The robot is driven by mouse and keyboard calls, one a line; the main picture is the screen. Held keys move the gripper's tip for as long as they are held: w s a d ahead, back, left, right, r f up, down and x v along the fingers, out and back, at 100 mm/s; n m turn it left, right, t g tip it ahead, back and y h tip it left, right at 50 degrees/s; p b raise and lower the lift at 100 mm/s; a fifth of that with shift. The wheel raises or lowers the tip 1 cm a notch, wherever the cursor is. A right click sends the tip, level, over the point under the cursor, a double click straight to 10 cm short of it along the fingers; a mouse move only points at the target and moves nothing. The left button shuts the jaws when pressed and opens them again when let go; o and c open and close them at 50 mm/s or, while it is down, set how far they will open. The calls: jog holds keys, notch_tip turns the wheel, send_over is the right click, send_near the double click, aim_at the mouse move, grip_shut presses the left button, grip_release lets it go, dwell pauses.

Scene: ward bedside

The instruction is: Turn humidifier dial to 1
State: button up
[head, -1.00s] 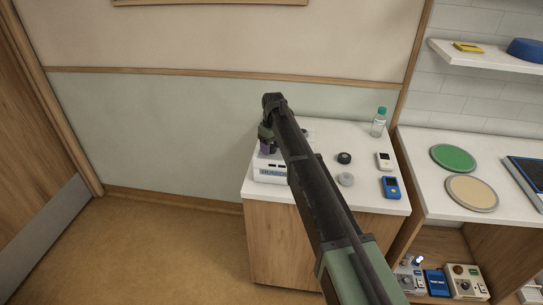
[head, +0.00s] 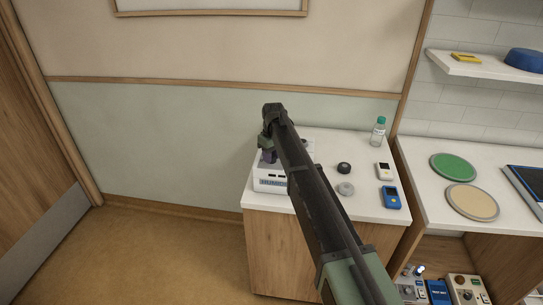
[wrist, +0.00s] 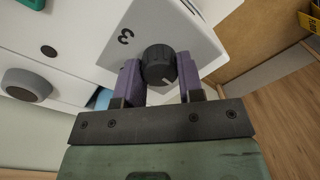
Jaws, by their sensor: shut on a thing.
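The humidifier (head: 270,184) is a white box with a blue label, standing at the left end of the bedside cabinet top. My arm hides part of it in the head view. In the wrist view its pale top panel (wrist: 203,35) carries a black ridged dial (wrist: 158,66) with a light pointer mark and a printed "3" beside it. My gripper (wrist: 160,80) has its purple fingers on both sides of the dial, shut on it. In the head view my gripper (head: 267,156) is above the humidifier, and the dial is hidden. I cannot read the dial's setting.
A black ring (head: 344,168), a grey ring (head: 345,188), a white device (head: 383,170), a blue device (head: 390,197) and a capped bottle (head: 378,131) stand right of my arm on the cabinet top (head: 365,209). Floor at left is clear.

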aim_at(274, 156)
jog(key=m, duration=0.5)
jog(key=shift+d+m, duration=0.1)
jog(key=shift+m, duration=0.3)
jog(key=m, duration=0.4)
jog(key=shift+m, duration=0.4)
jog(key=o, duration=0.9)
jog(key=r+p, duration=1)
jog(key=shift+d+r+p, duration=0.3)
jog(key=shift+r+p, duration=0.05)
